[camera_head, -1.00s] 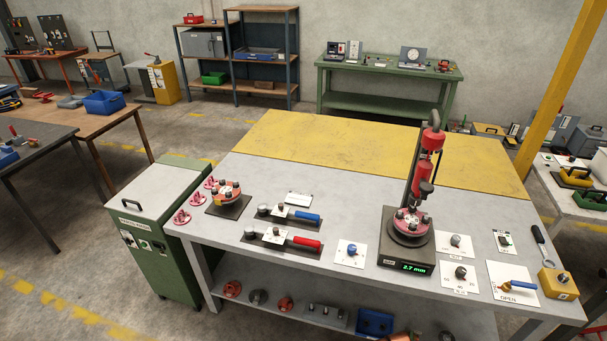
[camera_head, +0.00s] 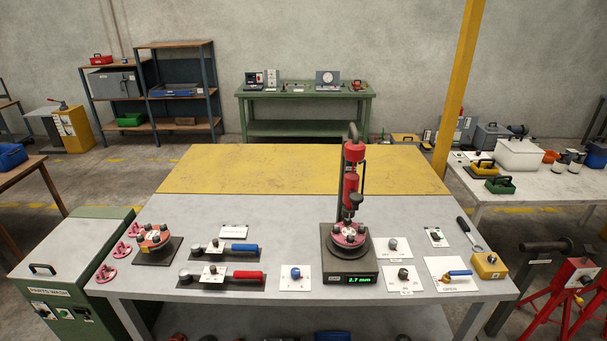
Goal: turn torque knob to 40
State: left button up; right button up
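Several knobs on white plates stand on the grey workbench (camera_head: 230,300). A dark knob (camera_head: 403,274) sits on a plate right of the press stand, with small markings around it and a label below. Another grey knob (camera_head: 393,245) sits on a plate just behind it. A blue knob (camera_head: 295,273) is on a plate left of the stand. The lettering is too small to tell which is the torque knob or where it points. Neither of my grippers is in view.
The red press (camera_head: 351,190) stands over a flanged part (camera_head: 349,235); its display (camera_head: 363,280) reads 2.7 mm. Red- and blue-handled clamps (camera_head: 248,275) lie to the left. A blue-handled lever (camera_head: 459,273) and yellow box (camera_head: 489,264) are at the right. The yellow mat (camera_head: 300,170) is clear.

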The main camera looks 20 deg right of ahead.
aim_at(403, 273)
jog(key=z, duration=1.35)
jog(key=k, duration=0.15)
